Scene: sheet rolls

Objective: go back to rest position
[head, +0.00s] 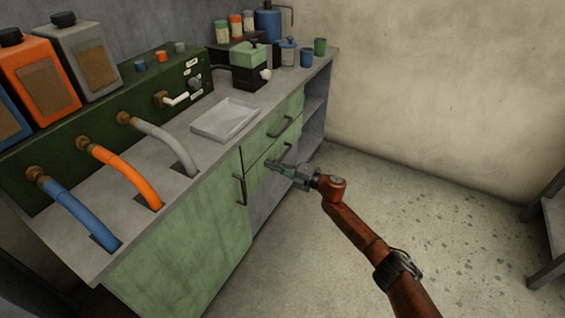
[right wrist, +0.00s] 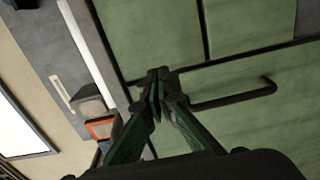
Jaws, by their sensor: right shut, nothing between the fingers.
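My right gripper (head: 272,166) is in front of the green cabinet's drawers, near a dark bar handle (head: 284,154). In the right wrist view its green fingers (right wrist: 157,88) are together with nothing between them. A bar handle (right wrist: 236,94) shows just to the right of the fingertips; I cannot tell whether they touch the cabinet front. My right arm comes in from the lower right of the head view. My left gripper is not in view.
A grey counter (head: 160,185) holds a white tray (head: 225,119), a small green and black machine (head: 250,66) and several cups and jars. Blue, orange (head: 125,172) and grey hoses bend down into it. A grey table (head: 548,235) stands at right. The floor between is clear.

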